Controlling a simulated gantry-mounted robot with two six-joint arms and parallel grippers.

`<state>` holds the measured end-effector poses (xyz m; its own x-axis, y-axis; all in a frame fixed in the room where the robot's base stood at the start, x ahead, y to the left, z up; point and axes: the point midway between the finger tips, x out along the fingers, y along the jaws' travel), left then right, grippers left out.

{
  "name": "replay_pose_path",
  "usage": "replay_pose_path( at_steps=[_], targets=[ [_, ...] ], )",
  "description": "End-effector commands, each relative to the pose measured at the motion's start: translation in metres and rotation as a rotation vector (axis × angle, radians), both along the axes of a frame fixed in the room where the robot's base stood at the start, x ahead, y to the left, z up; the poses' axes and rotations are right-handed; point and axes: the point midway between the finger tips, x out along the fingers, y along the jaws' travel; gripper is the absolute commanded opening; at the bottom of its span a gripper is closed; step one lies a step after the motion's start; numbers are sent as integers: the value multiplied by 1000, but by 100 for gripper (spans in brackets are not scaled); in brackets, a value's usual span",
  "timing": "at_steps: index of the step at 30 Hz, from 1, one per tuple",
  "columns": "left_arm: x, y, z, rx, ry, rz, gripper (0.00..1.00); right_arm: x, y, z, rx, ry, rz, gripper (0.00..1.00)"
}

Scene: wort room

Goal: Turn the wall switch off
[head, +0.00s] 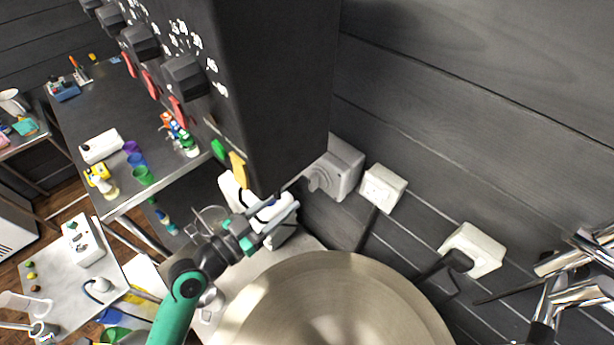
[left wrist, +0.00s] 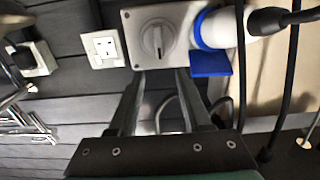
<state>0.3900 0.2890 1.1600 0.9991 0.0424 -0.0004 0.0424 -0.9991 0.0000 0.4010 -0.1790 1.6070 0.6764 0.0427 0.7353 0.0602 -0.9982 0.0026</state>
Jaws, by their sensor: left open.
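The wall switch (head: 335,170) is a grey box with a round rotary knob, fixed on the dark plank wall below a black control cabinet. In the left wrist view the knob (left wrist: 156,40) faces me, its grip ridge roughly upright in the picture. My left gripper (head: 279,213) is open and empty, to the left of the switch in the head view. In the left wrist view its two fingers (left wrist: 161,76) point at the switch, with their tips just below the knob; I cannot tell whether they touch the box. My right gripper is not in view.
The black cabinet (head: 270,90) hangs close above my left gripper. A large steel vessel (head: 330,285) stands below. White sockets (head: 383,187) and (head: 473,250) sit right of the switch. A blue-ringed plug (left wrist: 222,27) and dark cables are beside the switch. Chrome pipes (head: 580,275) are far right.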

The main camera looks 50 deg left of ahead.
Motion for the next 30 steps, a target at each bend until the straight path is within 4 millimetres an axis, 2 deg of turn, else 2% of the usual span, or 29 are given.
replay_pose_path(
  at_steps=[3,9,13,21,27,29,30],
  targets=[
    [29,0,4,1,-1,-4,49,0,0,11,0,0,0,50],
    [66,3,2,1,-1,-1,49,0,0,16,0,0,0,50],
    [77,3,1,-1,-1,0,49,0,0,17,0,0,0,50],
    [78,3,0,0,0,0,49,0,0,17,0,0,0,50],
    [78,3,0,0,0,0,13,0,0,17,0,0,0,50],
    [78,3,0,0,0,0,2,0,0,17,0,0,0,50],
    [78,3,0,0,0,0,0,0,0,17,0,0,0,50]
  ],
)
